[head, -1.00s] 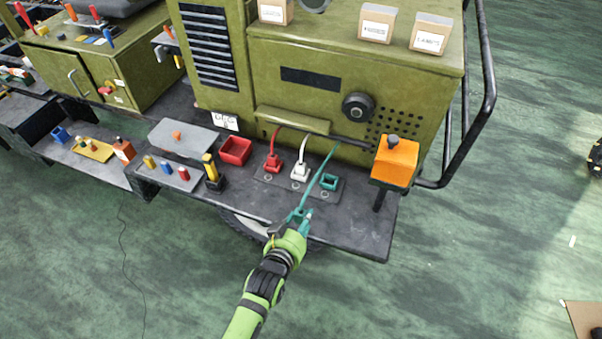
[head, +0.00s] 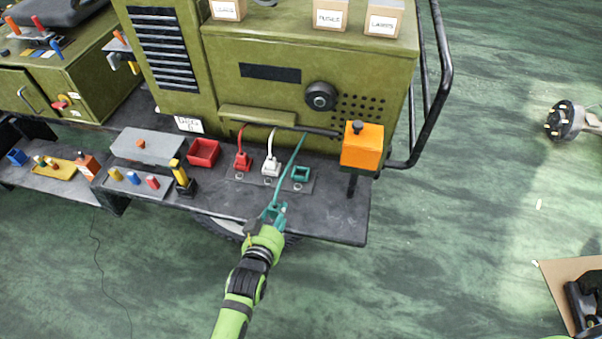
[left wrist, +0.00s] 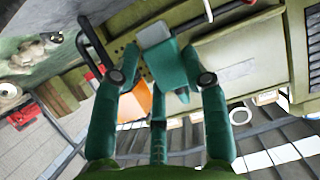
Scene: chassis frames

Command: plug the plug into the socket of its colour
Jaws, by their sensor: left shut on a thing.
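The teal plug (head: 279,211) is held by my left gripper (head: 270,220), at the front edge of the dark shelf, in front of and a little left of the teal socket (head: 301,174). Its teal cable (head: 291,163) runs up to the dark bar on the green machine. The teal socket looks empty. In the left wrist view the teal plug (left wrist: 176,66) with a grey end sits between the fingers of the left gripper (left wrist: 165,80). A red plug (head: 242,161) and a white plug (head: 271,166) stand in the sockets to the left. My right gripper is not in view.
An orange box (head: 362,148) on a post stands right of the teal socket. A red bin (head: 204,152), a yellow-handled lever (head: 180,173) and a grey tray (head: 130,184) with coloured pegs lie to the left. The shelf (head: 335,222) is bare at its front right.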

